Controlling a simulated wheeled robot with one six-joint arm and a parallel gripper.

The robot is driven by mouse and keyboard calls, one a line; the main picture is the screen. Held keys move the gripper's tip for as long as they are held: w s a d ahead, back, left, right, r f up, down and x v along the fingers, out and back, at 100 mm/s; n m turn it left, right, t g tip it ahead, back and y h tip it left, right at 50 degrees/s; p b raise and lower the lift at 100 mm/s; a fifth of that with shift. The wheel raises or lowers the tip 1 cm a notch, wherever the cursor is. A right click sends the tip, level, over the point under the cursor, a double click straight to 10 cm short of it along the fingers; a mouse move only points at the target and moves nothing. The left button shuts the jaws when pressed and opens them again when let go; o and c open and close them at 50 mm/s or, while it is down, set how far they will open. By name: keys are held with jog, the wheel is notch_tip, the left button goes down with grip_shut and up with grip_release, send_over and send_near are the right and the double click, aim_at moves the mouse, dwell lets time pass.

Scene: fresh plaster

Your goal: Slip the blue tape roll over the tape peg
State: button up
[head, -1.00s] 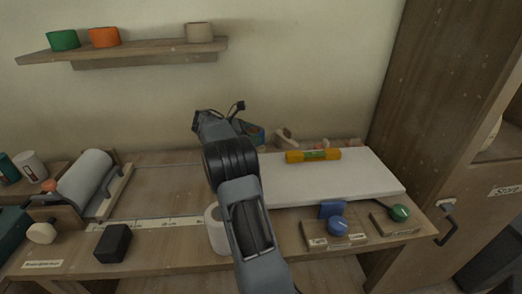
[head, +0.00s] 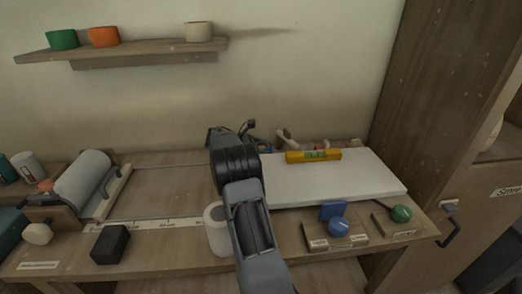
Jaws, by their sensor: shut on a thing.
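My arm rises from the bottom middle of the head view, and my gripper (head: 240,133) is at its far end, above the back of the bench. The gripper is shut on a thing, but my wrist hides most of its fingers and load. A small bluish patch (head: 267,145) shows just right of the wrist, which fits the blue tape roll; its outline is not clear. I cannot make out the tape peg; it may be hidden behind my arm or among the small things at the back.
A white board (head: 360,178) with a yellow level (head: 313,156) lies right of my arm. A white cylinder (head: 215,232) stands close left of my forearm. A wall shelf (head: 130,52) hangs upper left.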

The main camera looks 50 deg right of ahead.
jog(key=shift+f, duration=0.15)
jog(key=o, duration=1)
jog(key=shift+w+a+r, duration=0.1)
jog(key=shift+r, duration=0.15)
jog(key=p+v, duration=0.1)
jog(key=v, duration=1)
jog(key=shift+w+a, duration=0.15)
jog(key=shift+a, duration=0.2)
